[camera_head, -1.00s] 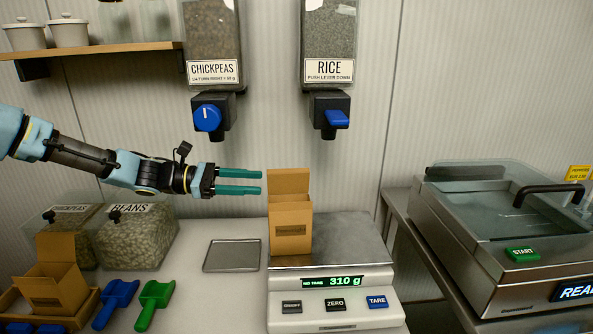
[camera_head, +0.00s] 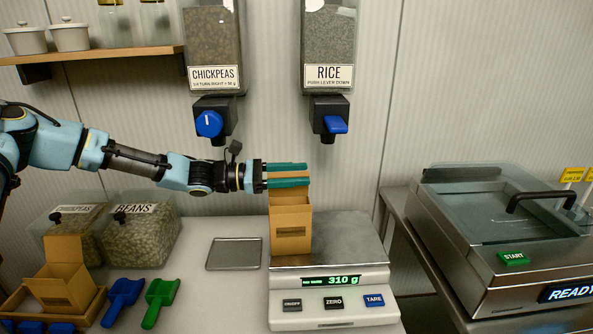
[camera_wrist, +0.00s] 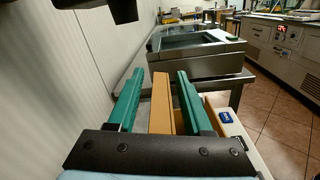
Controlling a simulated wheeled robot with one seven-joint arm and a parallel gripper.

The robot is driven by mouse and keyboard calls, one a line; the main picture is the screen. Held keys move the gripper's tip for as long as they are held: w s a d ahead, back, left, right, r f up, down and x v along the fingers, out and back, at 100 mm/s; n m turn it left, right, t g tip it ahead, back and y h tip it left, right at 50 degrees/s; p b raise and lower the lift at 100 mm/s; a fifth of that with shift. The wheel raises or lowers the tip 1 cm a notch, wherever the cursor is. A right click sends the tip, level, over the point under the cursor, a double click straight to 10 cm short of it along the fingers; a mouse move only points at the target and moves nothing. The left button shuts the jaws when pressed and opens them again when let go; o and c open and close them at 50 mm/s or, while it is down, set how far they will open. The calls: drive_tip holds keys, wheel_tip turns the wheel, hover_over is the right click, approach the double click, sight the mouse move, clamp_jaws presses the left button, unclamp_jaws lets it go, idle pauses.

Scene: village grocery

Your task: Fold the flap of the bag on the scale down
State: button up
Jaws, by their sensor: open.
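The brown paper bag (camera_head: 291,226) stands upright on the scale plate (camera_head: 345,240), whose display reads 310 g. Its flap (camera_head: 290,200) stands up at the back edge of the bag's mouth and is partly hidden by my fingers. My gripper (camera_head: 287,175) is open, its green fingers pointing right across the top of the flap. In the wrist view, my gripper (camera_wrist: 158,98) has a finger on each side of the flap (camera_wrist: 160,100), with a gap on both sides. Whether a finger touches the flap cannot be told.
A chickpeas dispenser (camera_head: 212,75) and a rice dispenser (camera_head: 328,75) hang above. A metal tray (camera_head: 234,254) lies left of the scale. Scoops (camera_head: 160,300), bins (camera_head: 140,235) and a second open bag (camera_head: 62,285) are further left. A sealing machine (camera_head: 510,235) stands at right.

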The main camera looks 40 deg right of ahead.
clamp_jaws()
idle(0.5)
